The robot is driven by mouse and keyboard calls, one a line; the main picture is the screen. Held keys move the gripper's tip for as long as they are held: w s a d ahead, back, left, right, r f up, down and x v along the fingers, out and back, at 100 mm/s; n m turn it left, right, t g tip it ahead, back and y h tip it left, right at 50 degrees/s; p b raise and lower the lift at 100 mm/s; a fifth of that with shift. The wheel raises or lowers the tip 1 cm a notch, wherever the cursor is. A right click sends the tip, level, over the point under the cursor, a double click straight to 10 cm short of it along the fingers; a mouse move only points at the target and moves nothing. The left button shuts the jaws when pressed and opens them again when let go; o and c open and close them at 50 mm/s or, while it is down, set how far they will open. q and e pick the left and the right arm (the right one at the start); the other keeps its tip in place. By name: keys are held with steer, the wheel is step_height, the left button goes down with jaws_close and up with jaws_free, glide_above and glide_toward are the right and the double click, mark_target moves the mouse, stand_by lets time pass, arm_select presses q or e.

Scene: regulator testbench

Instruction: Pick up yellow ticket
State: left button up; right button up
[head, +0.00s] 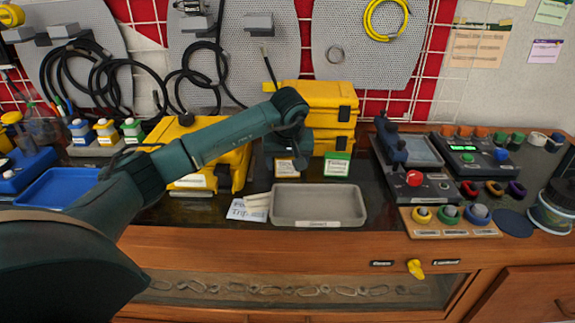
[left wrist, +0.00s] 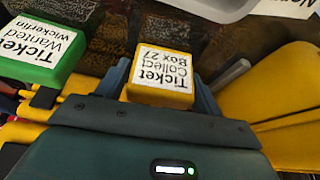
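The yellow ticket (head: 287,166), a small block with a white label, sits on the dark bench top behind the grey tray. In the left wrist view its label reads "Ticket Collect Box 27" (left wrist: 163,74). My left gripper (head: 289,153) reaches down over it from behind. In the left wrist view its fingers (left wrist: 162,72) stand on both sides of the block, very close to it. I cannot tell whether they press on it. My right gripper is in neither view.
A green ticket block (head: 337,167) stands just right of the yellow one. The grey tray (head: 318,206) lies in front, with a paper note (head: 247,210) at its left. Yellow cases (head: 320,105) stand behind, and another yellow case (head: 222,165) is at the left.

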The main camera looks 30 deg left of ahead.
arm_select(q)
steer(key=c, duration=0.7)
